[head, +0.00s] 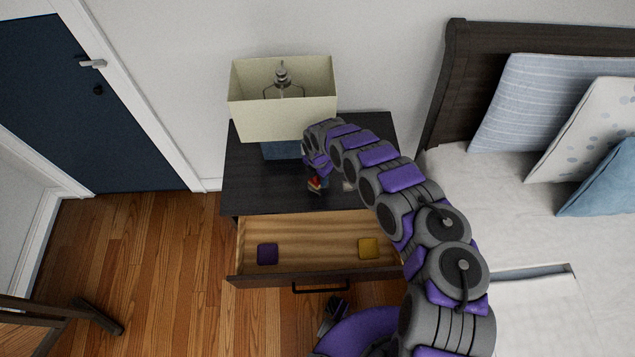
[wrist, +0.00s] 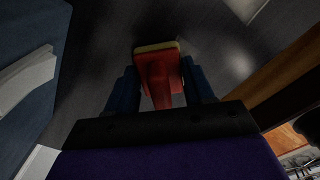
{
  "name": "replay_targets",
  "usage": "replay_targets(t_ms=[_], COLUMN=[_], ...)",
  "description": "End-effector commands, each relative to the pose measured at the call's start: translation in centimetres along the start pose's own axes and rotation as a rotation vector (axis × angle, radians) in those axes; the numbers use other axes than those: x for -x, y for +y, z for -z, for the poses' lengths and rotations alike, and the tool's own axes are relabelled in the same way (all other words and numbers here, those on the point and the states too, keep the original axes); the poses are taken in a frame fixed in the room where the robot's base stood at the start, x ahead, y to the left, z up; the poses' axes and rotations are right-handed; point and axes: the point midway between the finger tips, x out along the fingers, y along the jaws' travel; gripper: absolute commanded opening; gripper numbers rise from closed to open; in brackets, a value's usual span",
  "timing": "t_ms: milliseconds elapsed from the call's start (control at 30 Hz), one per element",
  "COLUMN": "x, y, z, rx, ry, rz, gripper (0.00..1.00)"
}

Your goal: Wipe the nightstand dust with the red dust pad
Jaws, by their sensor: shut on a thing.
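My gripper (head: 318,187) is over the front middle of the dark nightstand top (head: 260,190). It is shut on the red dust pad (head: 314,183). In the wrist view the red pad (wrist: 160,80), with a yellowish far edge, sits between the two blue fingers. Its far edge is close to the dark top; I cannot tell whether it touches. A small pale patch (head: 348,186), perhaps dust, lies just right of the gripper. A pale patch also shows at the top of the wrist view (wrist: 245,8). My arm hides the right part of the top.
A lamp with a cream shade (head: 283,118) and blue base stands at the back left of the nightstand. The drawer (head: 318,236) below is open and holds a purple pad (head: 267,254) and a yellow pad (head: 369,248). A bed (head: 450,175) stands to the right.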

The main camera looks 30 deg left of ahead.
Motion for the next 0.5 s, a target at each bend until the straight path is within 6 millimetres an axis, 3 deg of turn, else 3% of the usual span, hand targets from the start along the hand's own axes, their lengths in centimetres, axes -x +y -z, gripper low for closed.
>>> replay_targets(t_ms=[133, 500], x=[-0.19, 0.15], y=[1.03, 1.13], z=[-0.90, -1.11], rx=[0.000, 0.001], ry=[-0.003, -0.001], rz=[-0.006, -0.001], gripper=[0.28, 0.28])
